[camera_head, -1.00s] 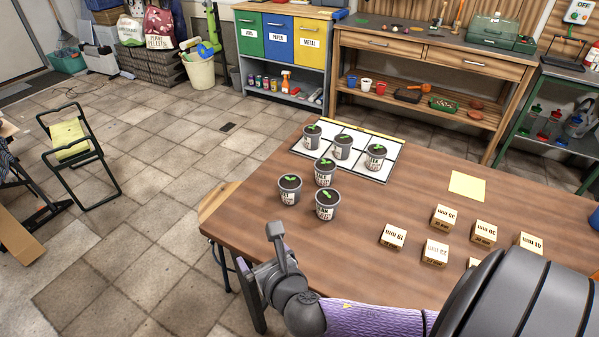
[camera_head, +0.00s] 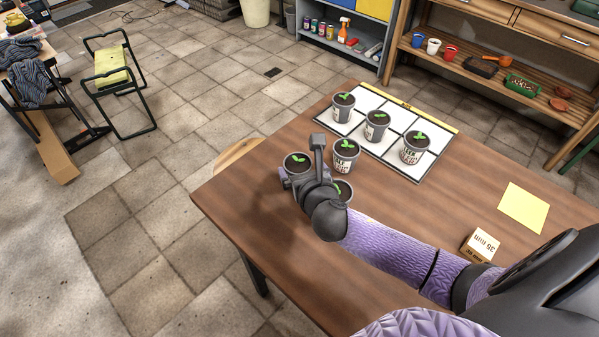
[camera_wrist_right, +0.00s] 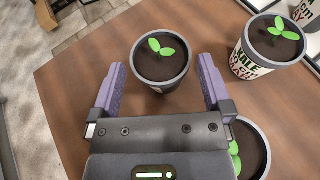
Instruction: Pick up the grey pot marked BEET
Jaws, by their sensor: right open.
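A grey pot with dark soil and a green seedling (camera_head: 297,161) stands on the table at the left of the group; it also shows in the right wrist view (camera_wrist_right: 161,62). Its label is hidden, so I cannot read BEET on it. My right gripper (camera_head: 302,173) is at this pot, partly covering it. In the right wrist view my right gripper (camera_wrist_right: 162,76) is open, with its purple fingers either side of the pot's near part, not closed on it. My left gripper is not in view.
A pot marked KALE (camera_wrist_right: 268,50) stands to the right, and another pot (camera_head: 343,188) is close by, partly behind my gripper. Several pots stand on a white gridded board (camera_head: 438,176).

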